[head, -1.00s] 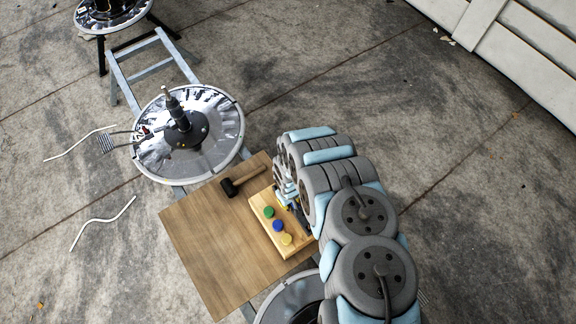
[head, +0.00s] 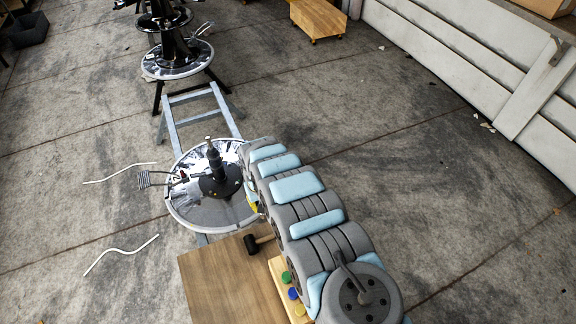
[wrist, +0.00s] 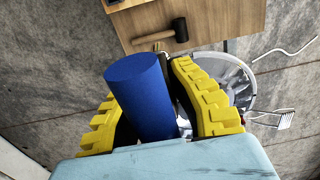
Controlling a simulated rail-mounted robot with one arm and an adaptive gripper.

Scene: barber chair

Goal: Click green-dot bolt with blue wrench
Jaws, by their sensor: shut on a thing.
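My gripper (wrist: 148,82) has yellow toothed jaws shut on a thick blue cylinder, the blue wrench's handle (wrist: 140,92), in the wrist view. The wrench's working end cannot be made out. In the head view my arm hides most of the gripper; a bit of yellow jaw (head: 253,200) shows at the right rim of the round metal chair base (head: 213,216). A black hub with an upright post (head: 215,165) stands on this base. Small specks show on the hub, but I cannot tell which is the green-dot bolt.
A wooden board (head: 225,282) holds a black mallet (head: 252,245) and a light wood block (head: 277,264) with green, blue and yellow round pieces. A grey step frame (head: 200,97) and another round base (head: 178,62) stand behind. White bent strips lie on the floor at left.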

